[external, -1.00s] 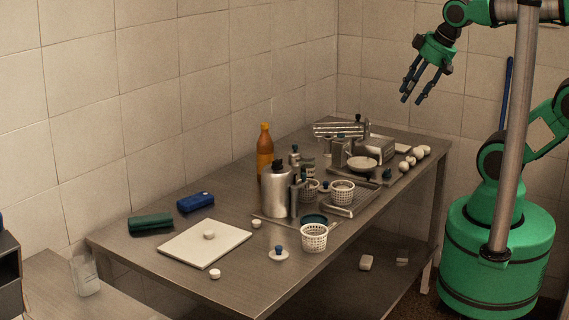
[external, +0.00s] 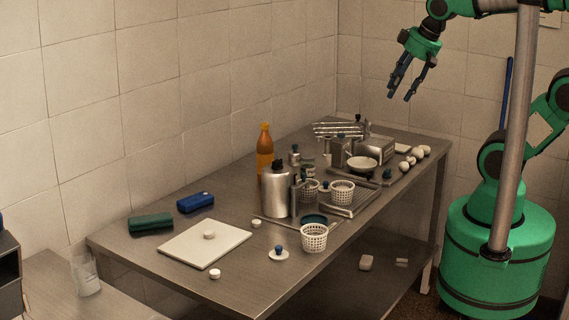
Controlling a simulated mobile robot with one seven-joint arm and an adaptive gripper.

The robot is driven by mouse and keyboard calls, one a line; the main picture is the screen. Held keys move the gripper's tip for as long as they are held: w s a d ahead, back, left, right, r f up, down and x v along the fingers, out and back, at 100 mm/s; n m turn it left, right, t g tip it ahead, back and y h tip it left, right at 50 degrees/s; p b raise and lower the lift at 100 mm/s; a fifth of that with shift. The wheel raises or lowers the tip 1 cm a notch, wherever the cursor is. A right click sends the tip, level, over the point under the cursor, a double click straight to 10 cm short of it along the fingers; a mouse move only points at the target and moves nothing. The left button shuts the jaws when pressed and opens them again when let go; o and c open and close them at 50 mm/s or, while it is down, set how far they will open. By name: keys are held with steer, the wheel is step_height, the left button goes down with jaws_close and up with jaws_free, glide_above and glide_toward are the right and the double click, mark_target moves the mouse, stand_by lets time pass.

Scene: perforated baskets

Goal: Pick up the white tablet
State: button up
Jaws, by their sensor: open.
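A flat white square slab (external: 192,250) lies on the metal table, near its front left end. A small white round piece (external: 209,235) sits on top of the slab. Two more small white round pieces lie on the table, one right of the slab (external: 256,223) and one at its front (external: 215,273). I cannot tell which of these white things is the tablet. My gripper (external: 399,95) is open and empty, with its fingers pointing down. It is high up near the back wall, far from the slab and the small white pieces.
A green case (external: 151,224) and a blue case (external: 195,202) lie behind the slab. An orange bottle (external: 264,150), a metal canister (external: 275,193), perforated white baskets (external: 314,238) and a wire rack crowd the table's middle. A blue-knobbed white lid (external: 279,254) lies near the front edge.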

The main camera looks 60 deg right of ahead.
steer(key=w+a+f+m+g, duration=0.1)
steer(key=w+a+f, duration=0.15)
steer(key=w, duration=0.55)
steer(key=w+a+f+m+g, duration=0.1)
steer(key=w+a+f, duration=0.1)
steer(key=w+a, duration=0.35)
steer(key=w+a+f+m+g, duration=0.1)
steer(key=w+a+f, duration=0.15)
steer(key=w, duration=0.65)
steer(key=w+a+f+m+g, duration=0.1)
steer(key=w+a+f, duration=0.4)
steer(key=f, duration=0.5)
steer(key=w+a+f+m+g+p, duration=0.1)
steer(key=w+a+f+m, duration=0.1)
steer(key=w+a+f, duration=0.4)
step_height(320, 180, down, 6)
steer(key=shift+w+a+r+p, duration=0.2)
steer(key=shift+w+a+p, duration=0.1)
steer(key=shift+w, duration=0.75)
steer(key=shift+f, duration=0.1)
steer(key=b, duration=0.1)
glide_above(257, 221)
steer(key=shift+f, duration=4.15)
